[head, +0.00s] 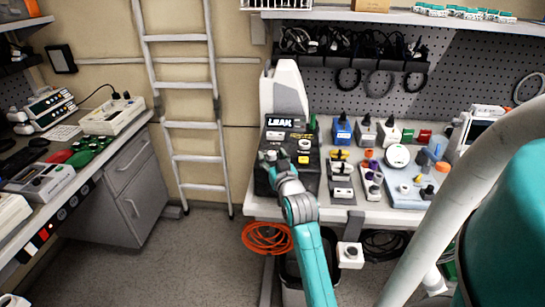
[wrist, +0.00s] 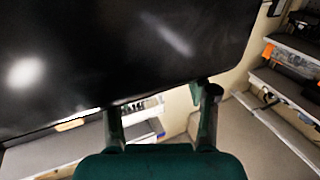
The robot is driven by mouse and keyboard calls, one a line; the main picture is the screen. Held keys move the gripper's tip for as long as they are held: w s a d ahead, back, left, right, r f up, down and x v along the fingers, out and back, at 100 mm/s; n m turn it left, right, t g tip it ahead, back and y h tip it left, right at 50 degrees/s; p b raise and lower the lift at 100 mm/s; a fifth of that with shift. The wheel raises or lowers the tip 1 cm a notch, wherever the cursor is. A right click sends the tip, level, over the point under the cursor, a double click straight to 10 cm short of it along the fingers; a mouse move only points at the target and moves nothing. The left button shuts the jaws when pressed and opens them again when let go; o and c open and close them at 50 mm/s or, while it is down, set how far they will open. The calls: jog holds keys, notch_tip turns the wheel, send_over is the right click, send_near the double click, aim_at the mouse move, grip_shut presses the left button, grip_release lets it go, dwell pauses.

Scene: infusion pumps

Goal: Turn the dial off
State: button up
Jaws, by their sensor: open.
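A black device with a white "LEAK" label (head: 287,124) stands at the left end of the workbench, in front of a white housing. Small pale, round knob-like parts (head: 304,145) show on its dark face; I cannot tell which one is the dial or where it points. My gripper (head: 272,157) is in front of the lower left of this face, and my wrist hides part of it. In the wrist view my two fingers (wrist: 161,103) are apart with nothing seen between them. A dark glossy surface (wrist: 120,50) fills the upper left there, close to the fingertips; contact cannot be told.
The workbench (head: 345,212) holds several small knob and switch boxes, such as a blue one (head: 342,130), right of the black device. Orange cable (head: 267,238) hangs below. A ladder (head: 188,125) leans at left; a side counter (head: 50,215) holds other devices. Floor between is clear.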

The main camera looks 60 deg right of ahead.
jog(key=shift+w+d, duration=0.1)
jog(key=shift+d, duration=0.05)
grip_shut()
jog(key=shift+d+f+n+t+y, duration=0.1)
jog(key=shift+n+t+y, duration=0.3)
jog(key=shift+y, duration=0.1)
jog(key=shift+n+t+y, duration=0.4)
jog(key=shift+y, duration=0.1)
grip_release()
